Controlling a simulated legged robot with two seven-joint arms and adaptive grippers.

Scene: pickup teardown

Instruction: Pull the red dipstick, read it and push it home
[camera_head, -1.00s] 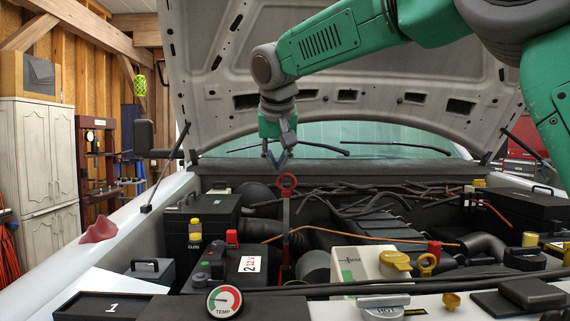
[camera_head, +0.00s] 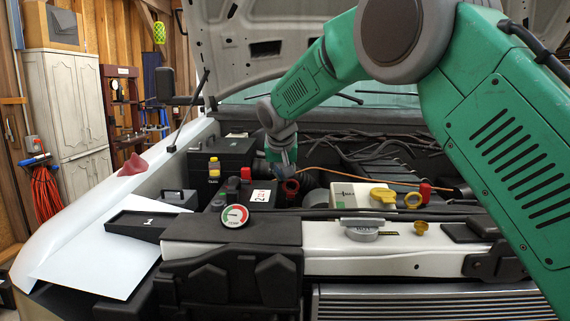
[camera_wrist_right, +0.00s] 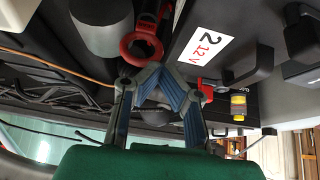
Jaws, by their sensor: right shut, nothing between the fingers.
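The red dipstick's ring handle (camera_head: 290,186) sits low in the engine bay, just right of the battery label marked 2. No long red shaft shows above its seat. In the right wrist view the ring (camera_wrist_right: 140,47) lies just beyond my fingertips, with a short red part above it in the picture. My right gripper (camera_head: 284,172) points down right at the ring in the head view. In the wrist view its fingers (camera_wrist_right: 158,78) are shut and empty, and the ring is not between them. I cannot tell whether the tips touch it. My left gripper is out of view.
The battery label (camera_head: 259,195), a temperature gauge (camera_head: 234,215), a white box with a yellow cap (camera_head: 382,194) and a grey cap (camera_head: 362,230) crowd the front. Dark hoses lie behind. The raised hood (camera_head: 235,40) hangs above my arm.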

